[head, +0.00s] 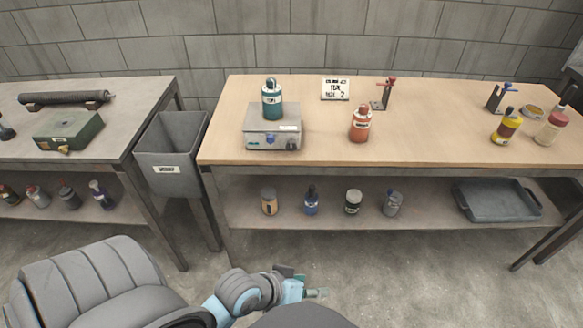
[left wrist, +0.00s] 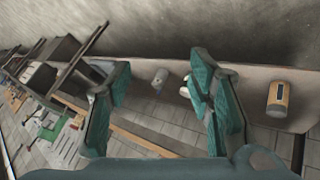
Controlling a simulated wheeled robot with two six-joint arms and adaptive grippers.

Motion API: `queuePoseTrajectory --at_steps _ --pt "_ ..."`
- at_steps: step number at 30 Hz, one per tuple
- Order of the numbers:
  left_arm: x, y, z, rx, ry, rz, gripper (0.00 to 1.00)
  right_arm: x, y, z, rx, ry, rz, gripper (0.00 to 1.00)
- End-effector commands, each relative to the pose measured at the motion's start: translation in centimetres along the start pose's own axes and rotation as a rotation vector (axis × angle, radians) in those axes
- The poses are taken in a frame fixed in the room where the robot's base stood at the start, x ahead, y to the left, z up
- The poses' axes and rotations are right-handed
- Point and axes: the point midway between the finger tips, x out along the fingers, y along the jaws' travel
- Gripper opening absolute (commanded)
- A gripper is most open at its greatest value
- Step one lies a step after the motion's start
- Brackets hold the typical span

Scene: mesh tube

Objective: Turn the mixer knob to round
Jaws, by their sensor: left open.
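The mixer (head: 258,139) is a silver box near the front left of the wooden table, with small controls on its front. Its knob is too small to make out clearly, and I cannot tell its setting. A teal bottle (head: 272,101) stands upright on top of the mixer. My left gripper (head: 318,293) is low in front of the table, well apart from the mixer. In the left wrist view its two green fingers (left wrist: 160,68) are spread with nothing held between them. My right gripper is not in view.
A red bottle (head: 361,125) stands right of the mixer, with a sign (head: 335,89) behind. The lower shelf (head: 330,217) holds several jars and a grey tray (head: 496,202). A grey bin (head: 170,153) hangs left of the table. The tabletop's front middle is clear.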

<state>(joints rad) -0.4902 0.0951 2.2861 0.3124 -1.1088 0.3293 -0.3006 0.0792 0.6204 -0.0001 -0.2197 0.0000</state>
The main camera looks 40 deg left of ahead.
Motion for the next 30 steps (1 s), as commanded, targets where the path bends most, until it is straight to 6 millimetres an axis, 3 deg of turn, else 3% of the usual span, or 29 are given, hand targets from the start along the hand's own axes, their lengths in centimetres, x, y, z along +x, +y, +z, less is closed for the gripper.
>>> queuePoseTrajectory --at_steps 1,4,6,9,11,14,16,19,20,23,30 --pt "-0.3 2.5 -1.9 -0.106 0.066 0.103 0.47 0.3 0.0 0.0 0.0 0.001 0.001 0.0" --pt "-0.3 6.8 -6.8 -0.438 0.201 0.351 0.47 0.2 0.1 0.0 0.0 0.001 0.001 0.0" --pt "-0.8 8.4 -10.4 -0.697 0.278 0.526 0.47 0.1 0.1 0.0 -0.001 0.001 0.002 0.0" --pt "-2.4 8.6 -15.9 -1.129 0.378 0.798 0.47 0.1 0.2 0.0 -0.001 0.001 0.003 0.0" --pt "-3.4 7.2 -19.1 -1.418 0.433 0.971 0.47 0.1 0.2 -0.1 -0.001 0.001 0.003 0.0" --pt "-4.4 2.3 -22.7 -1.913 0.53 1.258 0.47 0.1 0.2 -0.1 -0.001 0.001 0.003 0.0" --pt "-4.3 -2.0 -23.5 -2.231 0.609 1.44 0.47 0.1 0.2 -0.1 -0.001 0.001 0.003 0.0" --pt "-3.6 -6.5 -22.8 -2.533 0.715 1.616 0.47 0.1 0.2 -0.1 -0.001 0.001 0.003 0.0" --pt "-3.4 -7.2 -22.6 2.57 -0.731 -1.639 0.47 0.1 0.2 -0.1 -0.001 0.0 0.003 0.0" --pt "-2.9 -8.5 -23.0 2.504 -0.723 -1.597 0.47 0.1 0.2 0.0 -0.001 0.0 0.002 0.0" --pt "-0.9 -11.1 -28.1 2.508 -0.728 -1.604 0.47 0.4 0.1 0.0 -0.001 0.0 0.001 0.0"
